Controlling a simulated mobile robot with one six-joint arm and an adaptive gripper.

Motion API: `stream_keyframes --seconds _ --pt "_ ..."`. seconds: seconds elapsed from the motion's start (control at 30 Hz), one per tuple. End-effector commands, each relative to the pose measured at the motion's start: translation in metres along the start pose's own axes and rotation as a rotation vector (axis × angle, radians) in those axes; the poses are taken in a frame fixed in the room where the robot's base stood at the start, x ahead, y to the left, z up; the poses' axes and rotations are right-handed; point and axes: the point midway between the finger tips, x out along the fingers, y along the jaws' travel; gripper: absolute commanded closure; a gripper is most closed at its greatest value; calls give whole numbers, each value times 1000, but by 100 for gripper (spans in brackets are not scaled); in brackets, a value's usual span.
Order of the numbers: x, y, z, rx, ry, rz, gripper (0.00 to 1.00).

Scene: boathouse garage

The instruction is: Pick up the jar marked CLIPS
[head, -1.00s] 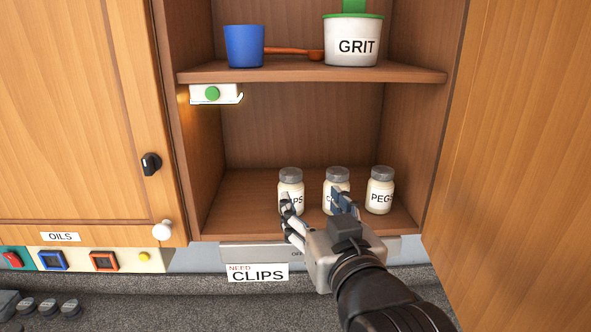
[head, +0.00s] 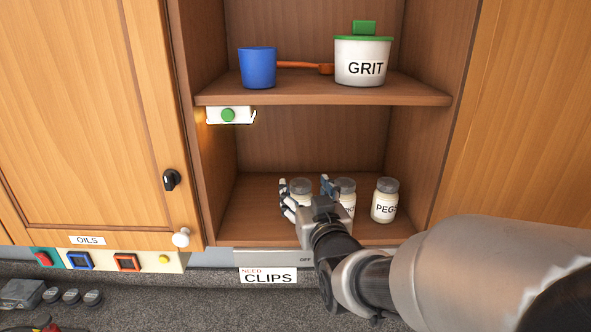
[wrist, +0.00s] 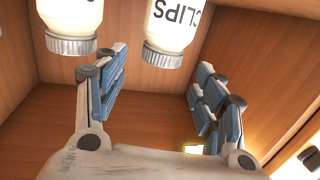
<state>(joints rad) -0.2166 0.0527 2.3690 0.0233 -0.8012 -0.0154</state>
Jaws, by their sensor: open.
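The jar marked CLIPS (wrist: 172,25) shows upside down in the wrist view, with a pale body and grey lid, and its label is readable. In the head view it is the left jar (head: 301,186) of three on the lower shelf, its label hidden behind my gripper. My gripper (head: 307,194) is open, with one finger to each side of this jar. In the wrist view the jar lines up with the gap between the fingertips (wrist: 162,64). I cannot tell how deep it sits between them, and no contact is clear.
The middle jar (head: 347,188) stands close beside my right finger, partly hidden. The PEGS jar (head: 385,201) is further right. The upper shelf (head: 320,93) holds a blue cup (head: 258,68), an orange scoop and a GRIT tub (head: 362,62). A white box with a green button (head: 229,115) hangs below it.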

Motion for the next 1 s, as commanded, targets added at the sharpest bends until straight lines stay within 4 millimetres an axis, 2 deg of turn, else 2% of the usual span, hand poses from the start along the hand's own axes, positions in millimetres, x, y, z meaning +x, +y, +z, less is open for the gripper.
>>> stream_keyframes --seconds 0.4,0.67,1.0 --pt "48 0 8 0 -1 0 36" --pt "51 0 8 0 0 0 36" --pt "51 0 8 0 0 0 57"
